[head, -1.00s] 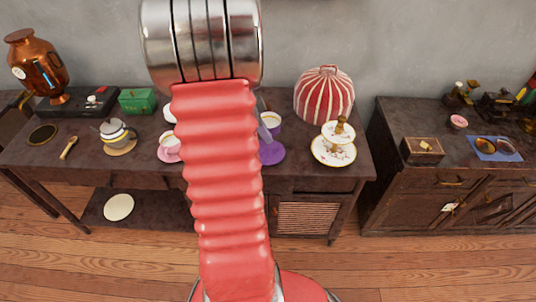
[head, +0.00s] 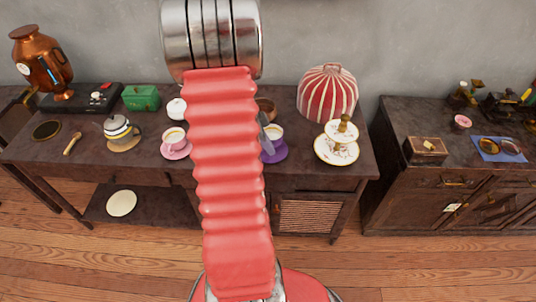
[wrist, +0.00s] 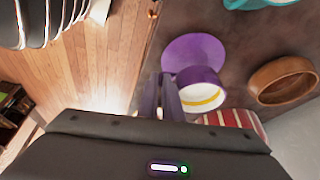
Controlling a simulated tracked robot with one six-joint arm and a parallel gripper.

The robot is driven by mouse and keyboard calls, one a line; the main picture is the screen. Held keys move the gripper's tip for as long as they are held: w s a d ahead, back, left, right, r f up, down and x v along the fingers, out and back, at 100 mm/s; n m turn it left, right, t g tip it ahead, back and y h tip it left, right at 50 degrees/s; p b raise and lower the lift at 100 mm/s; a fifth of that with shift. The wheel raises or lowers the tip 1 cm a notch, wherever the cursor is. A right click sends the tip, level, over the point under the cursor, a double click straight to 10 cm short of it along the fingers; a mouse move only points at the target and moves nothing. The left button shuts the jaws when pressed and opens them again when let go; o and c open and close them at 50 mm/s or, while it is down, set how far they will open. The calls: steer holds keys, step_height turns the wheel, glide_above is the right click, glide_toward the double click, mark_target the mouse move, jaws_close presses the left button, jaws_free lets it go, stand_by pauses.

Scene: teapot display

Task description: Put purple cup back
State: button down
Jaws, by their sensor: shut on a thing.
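The purple cup (head: 273,132), white inside, is over the purple saucer (head: 277,155) on the dark table. My gripper (head: 264,125) is mostly hidden behind my red arm in the head view. In the wrist view, my gripper (wrist: 169,92) is shut on the purple cup (wrist: 196,76) at its side. The cup looks roughly upright and overlaps the purple saucer (wrist: 190,48). I cannot tell whether the cup touches the saucer.
A brown bowl (wrist: 285,82) stands close by the cup. A pink cup (head: 173,133) on a pink saucer (head: 177,153) is left of my arm. A tiered plate stand (head: 336,151) and a striped dome (head: 327,92) stand to the right.

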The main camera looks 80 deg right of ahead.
steer(key=shift+f, duration=1.7)
steer(key=shift+f, duration=0.1)
steer(key=c, duration=1.9)
jaws_free()
steer(key=shift+c, duration=0.2)
steer(key=v, duration=1.2)
